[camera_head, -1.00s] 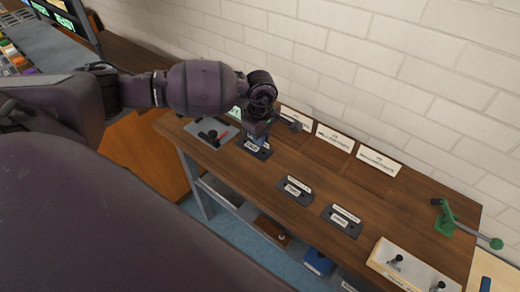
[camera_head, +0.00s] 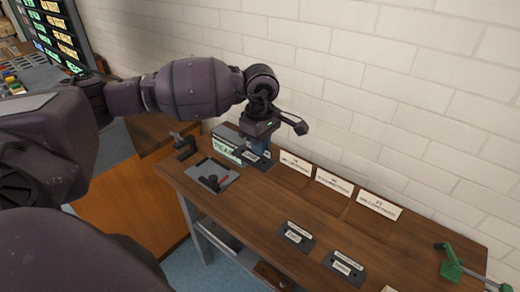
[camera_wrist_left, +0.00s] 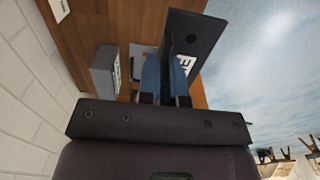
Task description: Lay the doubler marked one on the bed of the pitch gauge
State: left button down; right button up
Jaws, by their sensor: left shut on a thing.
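My left gripper (camera_head: 262,148) is shut on a dark, flat doubler (camera_head: 257,162) and holds it over the back left of the bench. In the left wrist view the doubler (camera_wrist_left: 195,35) stands out between the blue fingertips (camera_wrist_left: 165,75). My right gripper is out of view.
Two other labelled doublers (camera_head: 295,236) (camera_head: 344,266) lie toward the front right. White name cards (camera_head: 333,181) stand along the back. A green tool (camera_head: 455,262) is at far right. The bench middle is clear.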

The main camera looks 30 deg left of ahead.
pick_arm(q)
jog(key=shift+r+p, duration=0.7)
jog(key=shift+r, duration=1.4)
